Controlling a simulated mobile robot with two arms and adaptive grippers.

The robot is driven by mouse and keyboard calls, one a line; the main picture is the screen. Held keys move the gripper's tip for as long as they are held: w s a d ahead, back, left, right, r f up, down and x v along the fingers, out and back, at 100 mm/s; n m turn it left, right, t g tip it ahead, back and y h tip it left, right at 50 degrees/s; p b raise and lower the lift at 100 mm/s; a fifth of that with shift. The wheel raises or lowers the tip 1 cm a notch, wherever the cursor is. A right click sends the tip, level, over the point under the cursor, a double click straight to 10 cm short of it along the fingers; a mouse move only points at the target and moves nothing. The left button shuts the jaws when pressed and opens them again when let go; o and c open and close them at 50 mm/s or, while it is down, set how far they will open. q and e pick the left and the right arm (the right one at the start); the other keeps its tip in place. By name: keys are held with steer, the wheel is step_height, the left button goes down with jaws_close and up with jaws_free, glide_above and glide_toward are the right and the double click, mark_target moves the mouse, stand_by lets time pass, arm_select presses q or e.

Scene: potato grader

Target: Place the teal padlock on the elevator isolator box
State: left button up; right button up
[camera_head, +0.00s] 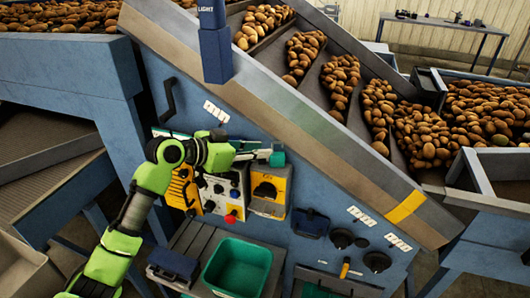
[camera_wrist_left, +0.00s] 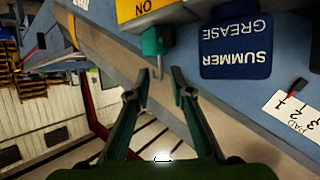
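The teal padlock (camera_head: 277,159) is at the upper right edge of the yellow isolator box (camera_head: 270,187), which has a black rotary switch. In the left wrist view the padlock (camera_wrist_left: 152,41) is beside the yellow plate (camera_wrist_left: 140,9) marked ON, its grey shackle pointing toward my fingers. Whether it hangs on the box is unclear. My left gripper (camera_head: 262,155) is just left of the padlock. In the wrist view its fingertips (camera_wrist_left: 163,76) stand apart, with the shackle end near the gap and the body beyond them. My right gripper is not in view.
A control panel with a red button (camera_head: 230,217) is left of the isolator box. A green bin (camera_head: 237,267) and a dark blue case (camera_head: 172,265) stand below. A blue SUMMER GREASE item (camera_wrist_left: 236,46) is close beside the padlock. The sloping grader frame (camera_head: 300,115) rises behind.

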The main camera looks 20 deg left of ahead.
arm_select(q)
steer(key=b+v, duration=0.2)
steer(key=v, duration=0.6)
steer(key=shift+s+a, duration=0.2)
steer(key=shift+s, duration=0.05)
steer(key=shift+r, duration=0.15)
